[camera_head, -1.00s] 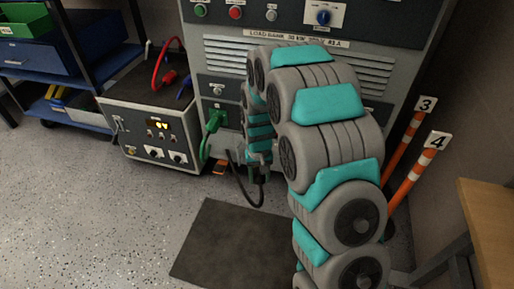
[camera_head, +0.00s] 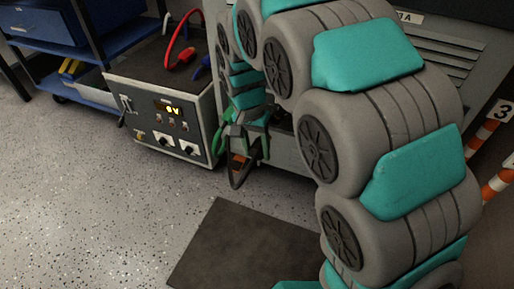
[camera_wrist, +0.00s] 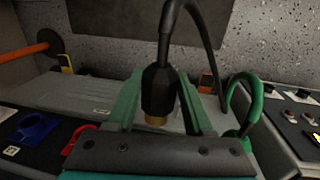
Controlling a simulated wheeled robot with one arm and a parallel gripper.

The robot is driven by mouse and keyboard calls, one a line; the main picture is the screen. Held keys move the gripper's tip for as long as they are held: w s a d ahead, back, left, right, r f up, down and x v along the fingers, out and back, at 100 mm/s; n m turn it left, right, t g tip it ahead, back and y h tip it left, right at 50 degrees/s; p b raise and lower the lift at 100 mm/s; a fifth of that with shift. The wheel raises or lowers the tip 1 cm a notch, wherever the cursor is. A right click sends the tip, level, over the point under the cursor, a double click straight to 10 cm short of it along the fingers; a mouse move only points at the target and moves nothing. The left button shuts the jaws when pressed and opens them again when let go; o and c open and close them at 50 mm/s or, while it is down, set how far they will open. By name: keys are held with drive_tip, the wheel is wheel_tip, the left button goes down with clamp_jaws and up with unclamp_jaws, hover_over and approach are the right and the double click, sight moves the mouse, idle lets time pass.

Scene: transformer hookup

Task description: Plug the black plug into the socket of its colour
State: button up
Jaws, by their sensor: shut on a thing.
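My gripper (camera_wrist: 160,88) is shut on the black plug (camera_wrist: 159,92), seen in the wrist view between two green fingers. The plug has a copper-coloured tip, and its black cable (camera_wrist: 205,30) loops away. In the head view my gripper (camera_head: 246,132) is in front of the grey load bank's lower front, with the black cable (camera_head: 238,178) hanging below. A blue ring-shaped socket (camera_wrist: 36,128) and part of a red one (camera_wrist: 78,136) show on the panel in the wrist view. I cannot make out a black socket; my gripper covers part of the panel.
A green plug with its cable (camera_wrist: 243,100) is at the panel beside my gripper. A grey power unit (camera_head: 160,115) showing 0V, with red and blue leads on top, stands left of the load bank. Numbered orange-white posts (camera_head: 483,135) stand right. A dark mat (camera_head: 235,245) lies on open floor.

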drive_tip(key=shift+w+d+p, duration=0.3)
drive_tip(key=shift+w+d, duration=0.05)
drive_tip(key=shift+w, duration=0.6)
drive_tip(key=shift+w+d+p, duration=0.3)
drive_tip(key=shift+w+d, duration=0.05)
drive_tip(key=shift+w, duration=0.55)
drive_tip(key=shift+w+d+p, duration=0.3)
drive_tip(key=shift+w+d, duration=0.05)
drive_tip(key=shift+w, duration=0.6)
drive_tip(key=shift+w+d+p, duration=0.3)
drive_tip(key=shift+w, duration=0.5)
drive_tip(key=shift+w+d+p, duration=0.25)
drive_tip(key=shift+w+p, duration=0.05)
drive_tip(key=shift+w, duration=0.45)
drive_tip(key=o, duration=1.4)
drive_tip(key=shift+c, duration=0.2)
drive_tip(key=shift+o, duration=0.3)
drive_tip(key=shift+o, duration=0.7)
drive_tip(key=shift+r, duration=0.1)
